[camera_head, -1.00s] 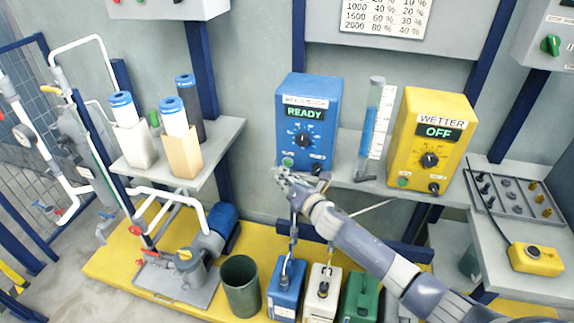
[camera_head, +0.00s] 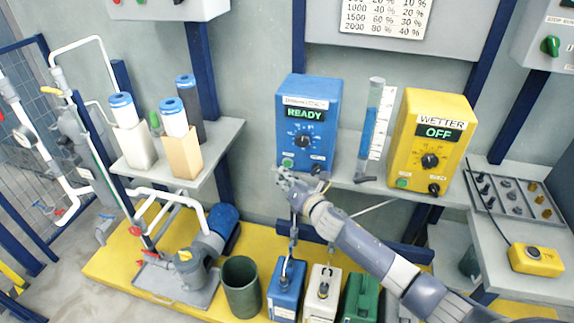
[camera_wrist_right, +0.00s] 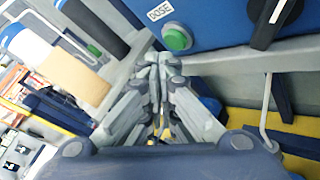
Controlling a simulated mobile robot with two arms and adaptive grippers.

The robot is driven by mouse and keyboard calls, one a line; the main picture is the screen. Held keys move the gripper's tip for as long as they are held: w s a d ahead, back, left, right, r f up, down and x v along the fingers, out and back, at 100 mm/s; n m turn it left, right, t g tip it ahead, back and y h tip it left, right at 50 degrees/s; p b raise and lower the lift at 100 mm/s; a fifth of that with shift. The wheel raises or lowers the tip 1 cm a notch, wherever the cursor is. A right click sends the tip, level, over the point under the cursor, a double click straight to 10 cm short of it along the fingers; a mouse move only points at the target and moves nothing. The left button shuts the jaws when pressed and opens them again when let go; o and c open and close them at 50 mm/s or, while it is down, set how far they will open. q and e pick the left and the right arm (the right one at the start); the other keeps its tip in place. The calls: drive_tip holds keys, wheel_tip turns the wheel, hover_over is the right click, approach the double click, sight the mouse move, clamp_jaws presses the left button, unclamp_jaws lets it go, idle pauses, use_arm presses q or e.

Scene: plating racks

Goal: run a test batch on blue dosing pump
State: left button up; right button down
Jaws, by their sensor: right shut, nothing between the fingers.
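The blue dosing pump (camera_head: 307,125) stands on the wall shelf, its display reading READY above a black dial. Its green button (camera_head: 288,161) is at the lower left of the front. In the right wrist view the green button (camera_wrist_right: 177,38) sits beside a label reading DOSE, with part of the black dial (camera_wrist_right: 277,20) to its right. My right gripper (camera_head: 281,173) is just below the button in the head view. In the wrist view its fingers (camera_wrist_right: 159,58) are together and empty, a little below and left of the button, apparently apart from it. My left gripper is not in view.
A yellow WETTER pump (camera_head: 431,140) showing OFF stands right of a graduated cylinder (camera_head: 375,130). Filter cartridges stand on a left shelf (camera_head: 222,150). Blue, white and green canisters (camera_head: 287,290) and a dark green bin (camera_head: 241,287) stand below the arm.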

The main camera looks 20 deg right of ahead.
idle(0.4)
drive_tip(key=shift+w+d, duration=0.25)
drive_tip(key=shift+w, duration=0.1)
drive_tip(key=shift+w+d, duration=0.3)
drive_tip(key=shift+w, duration=0.15)
idle(0.7)
drive_tip(key=shift+s+a, duration=0.1)
drive_tip(key=shift+s, duration=0.05)
drive_tip(key=shift+s+a, duration=0.45)
drive_tip(key=shift+s, duration=0.2)
drive_tip(key=shift+s+a+p, duration=0.4)
drive_tip(key=shift+s+a, duration=0.3)
drive_tip(key=shift+s, duration=0.35)
drive_tip(key=shift+s+a+p, duration=0.35)
drive_tip(key=shift+s+a, duration=0.35)
drive_tip(key=shift+s, duration=0.35)
